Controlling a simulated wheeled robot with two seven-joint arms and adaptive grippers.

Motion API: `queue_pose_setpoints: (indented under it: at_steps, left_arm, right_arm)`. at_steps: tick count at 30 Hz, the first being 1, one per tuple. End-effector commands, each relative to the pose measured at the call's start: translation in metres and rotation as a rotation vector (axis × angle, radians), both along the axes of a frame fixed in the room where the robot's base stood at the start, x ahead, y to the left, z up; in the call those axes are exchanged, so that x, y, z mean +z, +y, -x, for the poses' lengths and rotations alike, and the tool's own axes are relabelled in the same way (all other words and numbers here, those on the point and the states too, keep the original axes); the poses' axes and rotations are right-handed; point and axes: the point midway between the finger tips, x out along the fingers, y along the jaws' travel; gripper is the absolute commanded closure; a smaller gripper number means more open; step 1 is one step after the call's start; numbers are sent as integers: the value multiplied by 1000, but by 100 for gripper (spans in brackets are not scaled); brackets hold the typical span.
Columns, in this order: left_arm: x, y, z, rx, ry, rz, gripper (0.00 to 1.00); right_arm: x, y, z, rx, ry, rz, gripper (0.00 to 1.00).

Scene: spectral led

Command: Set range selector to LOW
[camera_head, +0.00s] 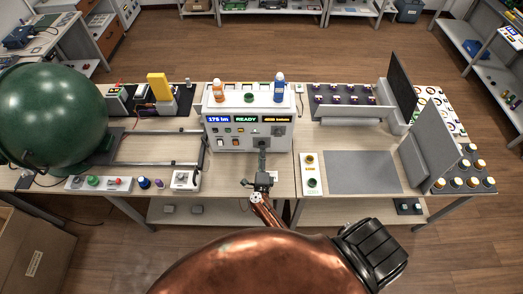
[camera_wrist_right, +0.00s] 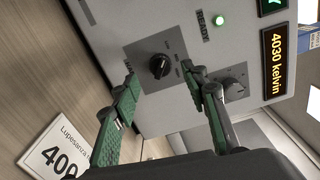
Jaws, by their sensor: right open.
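A white instrument box (camera_head: 248,135) stands at the back middle of the table, its displays reading 175 lm and READY. In the right wrist view, a black rotary knob (camera_wrist_right: 159,66) sits on its grey front panel, with small marks around it that are too blurred to read. I cannot tell which position it points to. My right gripper (camera_head: 262,150) is in front of the box's lower front. In the wrist view its green-padded fingers (camera_wrist_right: 163,80) are open, one on each side of the knob, with nothing visibly gripped. My left gripper is not in view.
A second, grey dial (camera_wrist_right: 234,88) is beside the right-hand finger. Two bottles (camera_head: 279,88) stand on the box. A large green sphere (camera_head: 50,115) is at left; a grey mat (camera_head: 360,172) lies at right.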

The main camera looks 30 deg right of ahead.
Motion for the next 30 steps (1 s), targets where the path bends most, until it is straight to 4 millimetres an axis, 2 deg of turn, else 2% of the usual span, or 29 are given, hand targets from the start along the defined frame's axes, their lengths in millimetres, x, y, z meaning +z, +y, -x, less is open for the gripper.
queue_pose_setpoints:
  at_steps: [3,9,30]
  left_arm:
    - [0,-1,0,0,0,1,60]
    - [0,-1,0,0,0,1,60]
    - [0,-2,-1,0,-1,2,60]
  right_arm:
    - [-1,11,18,-1,1,-3,59]
    - [0,22,34,0,0,-1,59]
    - [0,23,36,1,0,0,59]
